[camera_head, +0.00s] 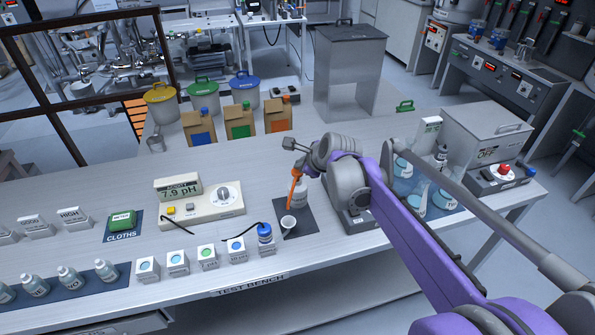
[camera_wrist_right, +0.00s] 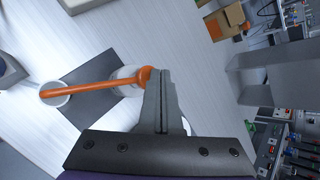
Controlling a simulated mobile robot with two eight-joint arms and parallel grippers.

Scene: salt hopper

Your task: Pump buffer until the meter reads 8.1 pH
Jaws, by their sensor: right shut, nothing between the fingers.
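The meter (camera_head: 198,200) on the bench shows 7.9 pH on its display (camera_head: 178,188). A white pump bottle (camera_head: 299,195) with an orange pump head and long spout (camera_head: 296,183) stands on a dark mat (camera_head: 306,228). In the wrist view the orange spout (camera_wrist_right: 90,83) reaches over a small cup (camera_wrist_right: 56,101); the cup also shows in the head view (camera_head: 288,224). My right gripper (camera_head: 307,170) is shut and empty, its fingertips (camera_wrist_right: 163,72) at the pump head; contact is unclear. My left gripper is out of view.
Cardboard boxes (camera_head: 238,121) stand behind. A metal hopper (camera_head: 348,75) is at the back. Blue-filled containers (camera_head: 415,203) stand to the right, near my arm.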

